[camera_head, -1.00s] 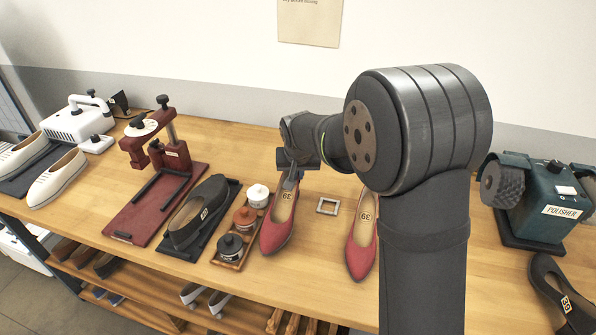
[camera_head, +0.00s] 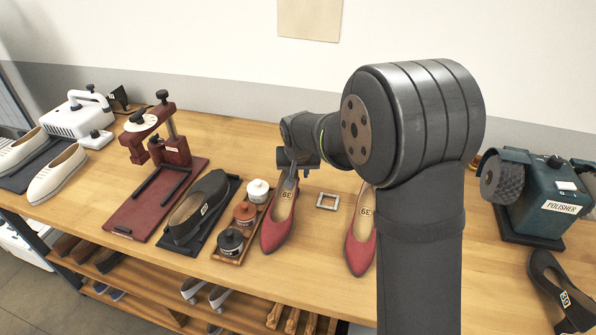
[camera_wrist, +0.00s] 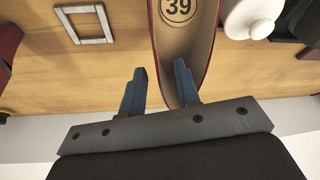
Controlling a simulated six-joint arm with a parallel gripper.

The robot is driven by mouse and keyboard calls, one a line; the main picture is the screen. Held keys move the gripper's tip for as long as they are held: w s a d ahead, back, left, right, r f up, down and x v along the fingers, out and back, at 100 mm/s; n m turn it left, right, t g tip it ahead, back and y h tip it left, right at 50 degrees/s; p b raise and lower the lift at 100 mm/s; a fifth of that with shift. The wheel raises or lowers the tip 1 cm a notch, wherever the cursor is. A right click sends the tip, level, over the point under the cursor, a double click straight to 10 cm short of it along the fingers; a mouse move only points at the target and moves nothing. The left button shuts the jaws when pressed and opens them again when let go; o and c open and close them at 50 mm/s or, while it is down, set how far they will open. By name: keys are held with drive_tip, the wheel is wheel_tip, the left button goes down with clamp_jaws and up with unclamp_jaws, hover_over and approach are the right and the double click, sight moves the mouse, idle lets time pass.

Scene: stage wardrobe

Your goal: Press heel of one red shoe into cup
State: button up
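Two red shoes lie on the bench in the head view: the left red shoe (camera_head: 272,236) and the right red shoe (camera_head: 356,253), which is partly behind my arm. Each has a beige insole with a size mark. My gripper (camera_head: 290,175) is at the heel end of the left shoe. In the wrist view my gripper (camera_wrist: 161,68) is open, one finger over the shoe's opening and the other outside, with the shoe's side wall (camera_wrist: 153,45) between them. Contact cannot be told. A dark red press (camera_head: 160,150) stands at left; no cup is clearly identifiable.
A grey square frame (camera_head: 328,201) lies between the red shoes. A tray with a white jar (camera_head: 258,190), an orange jar and a black jar is close left. A black shoe (camera_head: 197,209) lies beyond it. A green polisher (camera_head: 552,201) stands at right.

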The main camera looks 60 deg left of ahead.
drive_tip(key=v, duration=1.7)
drive_tip(key=shift+d, duration=0.25)
drive_tip(key=shift+s+r, duration=0.1)
drive_tip(key=x, duration=1.7)
drive_tip(key=shift+a, duration=0.2)
drive_tip(key=shift+r, duration=0.1)
